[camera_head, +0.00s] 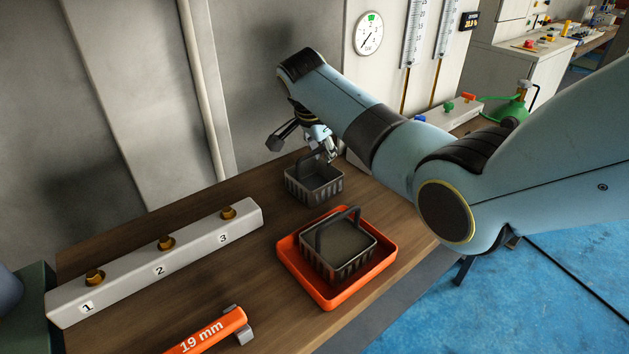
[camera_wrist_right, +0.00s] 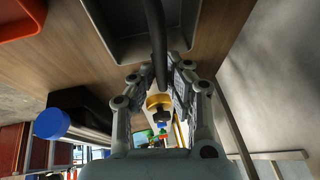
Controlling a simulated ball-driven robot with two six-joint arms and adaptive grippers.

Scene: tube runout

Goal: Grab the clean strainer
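A dark grey basket strainer (camera_head: 316,186) stands on the wooden bench near the back wall, and it also shows in the right wrist view (camera_wrist_right: 130,47). A second strainer (camera_head: 340,259) with its handle up sits in an orange tray (camera_head: 291,262) nearer the front. No label says which one is clean. My right gripper (camera_head: 327,153) is over the back strainer, at its handle. In the right wrist view the gripper's fingers (camera_wrist_right: 162,80) are apart, with the dark handle bar (camera_wrist_right: 156,30) running between them. My left gripper is not in view.
A grey block (camera_head: 190,252) with brass fittings numbered 1 to 3 lies along the left of the bench. An orange "19 mm" tool (camera_head: 207,333) lies at the front. A gauge (camera_head: 369,34) and scales are on the back panel. Bare wood lies between block and tray.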

